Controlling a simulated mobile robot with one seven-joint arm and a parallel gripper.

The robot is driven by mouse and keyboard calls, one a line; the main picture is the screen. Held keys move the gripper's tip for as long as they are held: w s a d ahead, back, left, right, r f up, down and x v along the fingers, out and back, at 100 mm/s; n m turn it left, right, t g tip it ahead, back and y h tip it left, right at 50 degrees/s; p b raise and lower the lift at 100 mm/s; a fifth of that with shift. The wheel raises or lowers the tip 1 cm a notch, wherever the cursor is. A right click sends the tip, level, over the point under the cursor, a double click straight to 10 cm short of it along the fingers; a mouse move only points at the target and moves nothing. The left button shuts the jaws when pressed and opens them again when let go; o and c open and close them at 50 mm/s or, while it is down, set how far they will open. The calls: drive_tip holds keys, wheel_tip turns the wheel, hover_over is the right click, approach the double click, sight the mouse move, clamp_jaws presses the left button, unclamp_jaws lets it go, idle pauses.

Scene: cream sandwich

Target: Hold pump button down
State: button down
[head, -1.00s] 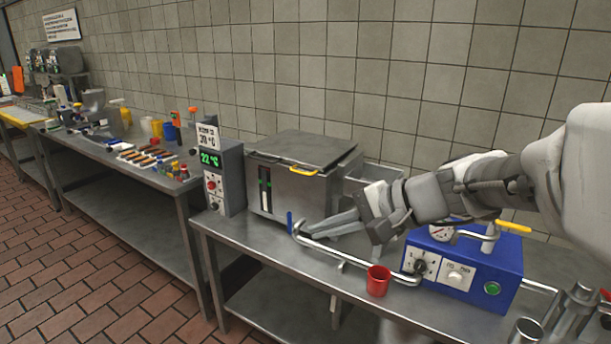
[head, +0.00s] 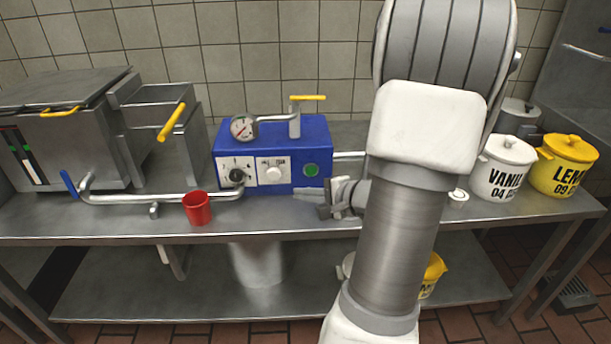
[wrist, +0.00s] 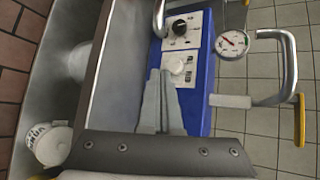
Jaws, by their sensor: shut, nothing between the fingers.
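The blue pump box (head: 225,135) stands on the steel table, with a black knob (head: 237,176), a white knob (head: 274,173) and a green button (head: 311,170) on its front. My gripper (head: 300,192) is shut and empty, low in front of the box, below and close to the green button; I cannot tell whether it touches the box. In the wrist view my shut fingers (wrist: 160,77) point along the blue front (wrist: 205,75) towards the white knob (wrist: 177,66). The green button does not show there and seems hidden behind the gripper.
A pressure gauge (head: 243,127) and a yellow-handled pipe (head: 295,118) rise above the box. A red cup (head: 197,208) stands front left by a bent pipe (head: 120,199). A steel tank (head: 70,150) is at left. White (head: 503,170) and yellow (head: 565,165) lidded pots stand at right.

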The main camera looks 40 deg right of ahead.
sight(311, 171)
drive_tip(key=shift+m+h, duration=0.7)
drive_tip(key=s+d+f, duration=0.2)
drive_tip(key=d+f, duration=0.1)
drive_tip(key=shift+d+f+b, duration=0.2)
drive_tip(key=shift+d+b, duration=0.05)
drive_tip(key=shift+b, duration=0.1)
drive_tip(key=shift+w+d+r, duration=0.1)
drive_tip(key=shift+w+d, duration=0.25)
drive_tip(key=shift+w, duration=0.1)
drive_tip(key=w+d+p, duration=0.1)
drive_tip(key=w, duration=0.1)
drive_tip(key=w+d, duration=0.2)
drive_tip(key=shift+w+d+p, duration=0.2)
drive_tip(key=shift+w+p, duration=0.1)
drive_tip(key=shift+p, duration=0.1)
drive_tip(key=shift+w+d, duration=0.65)
drive_tip(key=shift+w, duration=0.1)
drive_tip(key=shift+w+d+b, duration=0.1)
drive_tip(key=shift+b, duration=0.25)
drive_tip(key=shift+w+d, duration=0.15)
drive_tip(key=shift+w, duration=0.05)
drive_tip(key=shift+w+d+b, duration=0.25)
drive_tip(key=shift+w+b, duration=0.1)
idle(3.8)
